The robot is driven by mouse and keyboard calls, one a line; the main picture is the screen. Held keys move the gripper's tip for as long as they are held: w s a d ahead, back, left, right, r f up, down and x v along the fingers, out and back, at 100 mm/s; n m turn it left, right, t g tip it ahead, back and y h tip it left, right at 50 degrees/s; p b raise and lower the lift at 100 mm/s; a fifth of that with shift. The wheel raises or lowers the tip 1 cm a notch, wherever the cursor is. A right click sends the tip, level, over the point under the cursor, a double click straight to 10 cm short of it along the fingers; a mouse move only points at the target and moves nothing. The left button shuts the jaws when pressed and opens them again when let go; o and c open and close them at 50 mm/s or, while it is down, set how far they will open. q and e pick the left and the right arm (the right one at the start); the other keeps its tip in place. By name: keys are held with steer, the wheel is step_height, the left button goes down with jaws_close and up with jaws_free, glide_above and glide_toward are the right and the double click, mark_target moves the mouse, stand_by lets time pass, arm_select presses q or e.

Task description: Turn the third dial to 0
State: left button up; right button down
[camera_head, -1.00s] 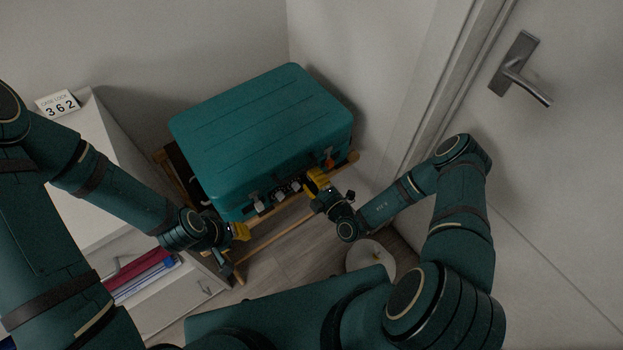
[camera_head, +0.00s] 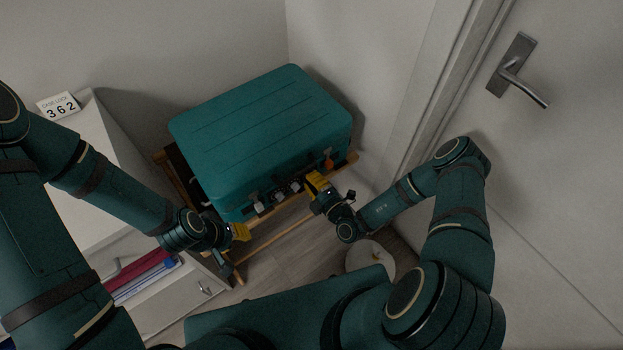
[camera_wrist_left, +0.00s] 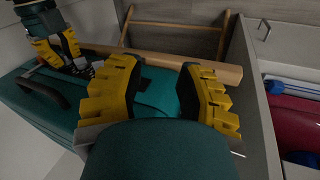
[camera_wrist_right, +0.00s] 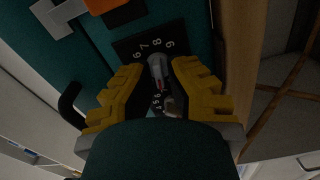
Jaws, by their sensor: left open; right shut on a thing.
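The teal case (camera_head: 260,130) lies on a wooden rack, with its row of small dials (camera_head: 281,195) along the near side. My right gripper (camera_head: 314,183) is at the right part of this row. In the right wrist view its yellow fingers are closed around the grey knob of a dial (camera_wrist_right: 157,68), which has a red mark. White digits, including 6, 7, 8 and 9, show around the knob; the fingers hide others, and I cannot read the setting. My left gripper (camera_wrist_left: 158,92) is open and empty near the case's left front corner; it also shows in the head view (camera_head: 240,232).
A card reading 362 (camera_head: 59,106) stands on the white cabinet (camera_head: 100,190) at the left. An orange piece (camera_head: 328,163) is on the case right of the dials. The wooden rack (camera_head: 270,234) has a bar in front. A door with a handle (camera_head: 520,80) is at the right.

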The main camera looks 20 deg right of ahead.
steer(key=n+p, duration=0.3)
steer(key=n, duration=0.2)
steer(key=shift+w+a+n, duration=0.1)
steer(key=shift+n, duration=0.3)
steer(key=n+p, duration=0.2)
steer(key=n, duration=0.3)
steer(key=shift+f, duration=0.15)
steer(key=c, duration=1.1)
jaws_free()
steer(key=shift+f, duration=0.1)
steer(key=v, duration=1.2)
